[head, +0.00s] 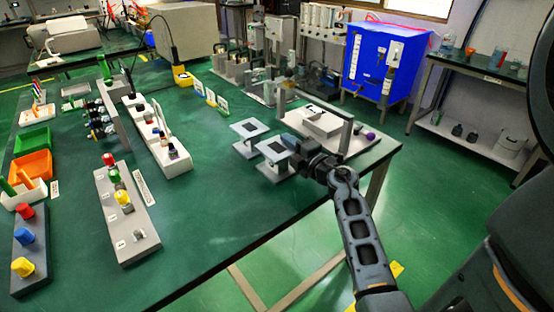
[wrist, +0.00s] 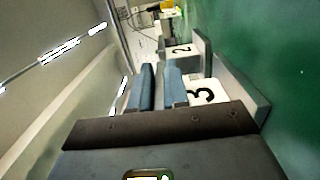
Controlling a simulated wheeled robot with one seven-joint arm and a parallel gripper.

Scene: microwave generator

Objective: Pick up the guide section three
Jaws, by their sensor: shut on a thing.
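Guide section three (wrist: 205,92) shows in the wrist view as a white top marked with a black 3, with a grey upright part beside it. My gripper (wrist: 160,78) has its two blue fingers close together at the left edge of this section and is shut on it; the fingers hide the exact contact. In the head view, the nearer of two small grey stands with pale tops, section three (head: 270,150), is at the table's right part, with my gripper (head: 290,143) at its right side. Its underside contact is unclear.
A similar section marked 2 (wrist: 182,50) stands just beyond; in the head view it is the other stand (head: 248,127). A pale tray with a white block (head: 318,122) lies behind my gripper. The green table (head: 215,215) is clear in front.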

